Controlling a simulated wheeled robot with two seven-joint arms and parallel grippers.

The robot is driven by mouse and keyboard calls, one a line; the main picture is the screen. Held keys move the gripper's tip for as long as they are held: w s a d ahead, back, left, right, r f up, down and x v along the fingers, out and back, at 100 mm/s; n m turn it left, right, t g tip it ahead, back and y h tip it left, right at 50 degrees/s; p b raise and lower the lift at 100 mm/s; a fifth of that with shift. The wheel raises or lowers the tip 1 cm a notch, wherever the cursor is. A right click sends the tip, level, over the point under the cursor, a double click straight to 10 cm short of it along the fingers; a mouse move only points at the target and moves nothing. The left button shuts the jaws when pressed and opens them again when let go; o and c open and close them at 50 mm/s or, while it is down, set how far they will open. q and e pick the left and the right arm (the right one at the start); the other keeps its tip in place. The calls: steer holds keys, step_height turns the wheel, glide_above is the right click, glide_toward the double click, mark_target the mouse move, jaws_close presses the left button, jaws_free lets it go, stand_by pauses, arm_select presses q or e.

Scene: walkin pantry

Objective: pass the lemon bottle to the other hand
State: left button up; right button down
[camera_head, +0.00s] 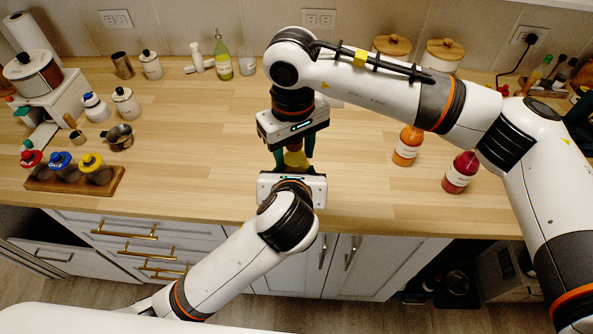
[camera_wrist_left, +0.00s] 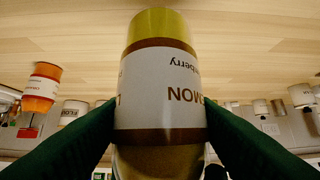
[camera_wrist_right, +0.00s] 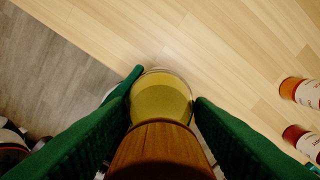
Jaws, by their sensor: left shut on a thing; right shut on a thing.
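The lemon bottle (camera_head: 296,159) is held above the counter's front part, between my two grippers. In the left wrist view the bottle (camera_wrist_left: 160,95) fills the middle, with its white label, part of the word LEMON upside down, and a yellow end. My left gripper (camera_head: 293,170) is shut on it from the front, green fingers on both sides. My right gripper (camera_head: 294,148) is shut on it from the back. In the right wrist view a yellow part and a brown part of the bottle (camera_wrist_right: 160,100) lie between the green fingers. The grippers hide much of the bottle.
An orange bottle (camera_head: 406,150) and a red bottle (camera_head: 460,175) stand on the counter to the right. A rack with colored-lid jars (camera_head: 75,180) is at the left. Canisters and a green oil bottle (camera_head: 222,60) line the back. The counter between is mostly clear.

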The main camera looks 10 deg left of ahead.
steer(key=c, duration=0.7)
jaws_free()
steer(key=shift+a, duration=0.3)
steer(key=shift+o, duration=0.6)
steer(key=shift+s, duration=0.15)
